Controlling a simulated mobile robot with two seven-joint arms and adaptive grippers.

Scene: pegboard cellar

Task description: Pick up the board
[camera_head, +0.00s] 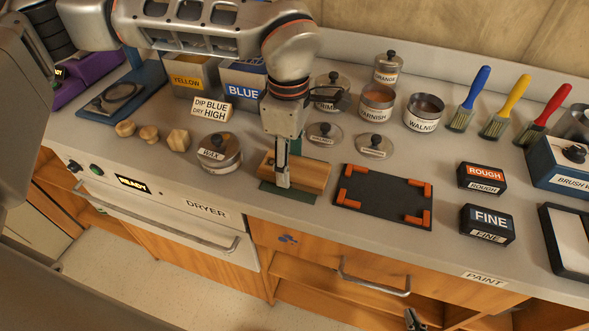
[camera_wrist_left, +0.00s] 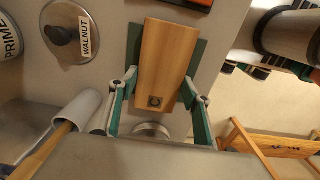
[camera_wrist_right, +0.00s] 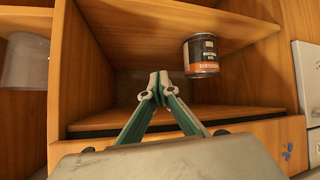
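The wooden board (camera_head: 305,172) lies over a dark green mat (camera_head: 290,193) on the counter. My left gripper (camera_head: 283,180) points down at the board, with one finger along each long side. The fingertips (camera_wrist_left: 160,78) look close to or against its edges; I cannot tell whether they press on it. My right gripper (camera_wrist_right: 160,85) is shut and empty in front of a wooden shelf, low in the head view (camera_head: 413,320).
A wax tin (camera_head: 219,152) stands left of the board. A black tray with orange corners (camera_head: 385,196) lies to its right. Lids (camera_head: 375,146) and open cans (camera_head: 377,103) are behind. In the right wrist view a can (camera_wrist_right: 201,55) is near the shelf.

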